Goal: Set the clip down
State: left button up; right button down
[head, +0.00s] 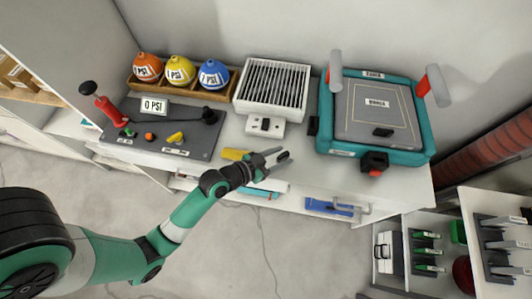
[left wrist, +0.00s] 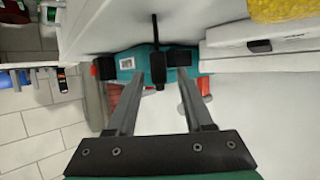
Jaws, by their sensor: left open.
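My left gripper (head: 275,158) is open above the front edge of the white counter, its fingers pointing right. It also shows in the left wrist view (left wrist: 162,108), with its two fingers apart. I see nothing clearly held between them. A small dark shape at the fingertips in the head view is too small to tell from the finger itself. I cannot tell for sure which thing is the clip. A small black piece (head: 313,126) lies on the counter beyond the fingertips, and another (head: 382,132) lies on the teal-framed device (head: 422,143). My right gripper is not in view.
A white grilled unit (head: 272,88) stands behind the gripper. A grey control panel (head: 170,140) and a tray with orange, yellow and blue balls (head: 180,70) are left. A yellow item (head: 236,154) lies by the gripper. Shelves with tools stand at the lower right.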

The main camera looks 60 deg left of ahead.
pick_arm(q)
jog(key=v, duration=1)
jog(key=shift+s+r+p, duration=0.2)
jog(key=shift+p, duration=0.15)
jog(key=w+r+m+t, duration=0.1)
jog(key=w+r+t, duration=0.1)
jog(key=w+r, duration=0.5)
jog(key=w+d+r+t, duration=0.1)
jog(key=w+r+t, duration=0.1)
jog(key=r, duration=0.8)
jog(key=w+r+m+t, duration=0.1)
jog(key=w+r+t, duration=0.1)
jog(key=w+r, duration=0.5)
jog(key=s+d+r+t+h, duration=0.1)
jog(key=s+d+r+t, duration=0.15)
jog(key=r, duration=0.85)
jog(key=s+d+r+t+h, duration=0.1)
jog(key=s+d+r+t, duration=0.15)
jog(key=r, duration=0.85)
jog(key=s+d+r+t, duration=0.2)
jog(key=s+r+t, duration=0.1)
jog(key=r, duration=0.8)
notch_tip(320, 180, up, 24)
jog(key=p, duration=2.4)
jog(key=shift+d+n+p, duration=0.15)
jog(key=shift+n+p, duration=0.2)
jog(key=shift+n, duration=0.05)
